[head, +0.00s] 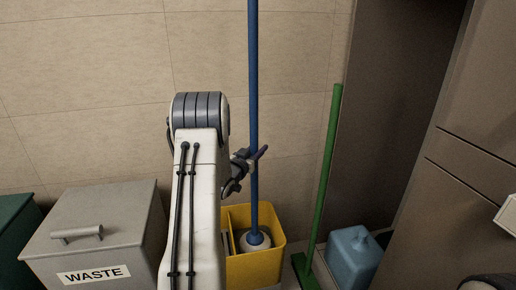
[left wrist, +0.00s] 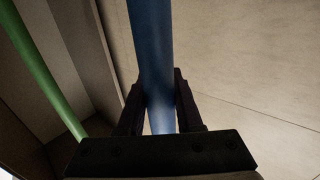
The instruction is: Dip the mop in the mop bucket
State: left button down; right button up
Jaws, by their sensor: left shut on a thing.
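The mop has a long blue handle (head: 253,90) that stands nearly upright in the head view. Its lower end, with a blue collar and pale head (head: 257,240), is inside the yellow mop bucket (head: 268,268). The bucket is partly hidden behind my left arm. My left gripper (head: 254,158) is shut around the blue handle above the bucket. In the left wrist view the handle (left wrist: 152,60) passes between the two dark fingers (left wrist: 160,115). My right gripper does not show.
A green-handled tool (head: 324,170) leans right of the bucket. A blue container (head: 354,262) stands beyond it. A grey waste bin (head: 95,225) and a green bin (head: 16,235) stand at left. A tiled wall (head: 90,80) is behind, and brown cabinet panels (head: 480,130) are at right.

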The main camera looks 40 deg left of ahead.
pick_arm(q)
notch_tip(320, 180, down, 8)
jog(key=b, duration=0.5)
jog(key=shift+r, duration=0.2)
jog(key=shift+f+b, duration=1.05)
jog(key=shift+b, duration=0.1)
dwell(0.4)
jog(key=shift+r, duration=0.1)
notch_tip(320, 180, up, 29)
jog(key=p, duration=2.1)
dwell(0.4)
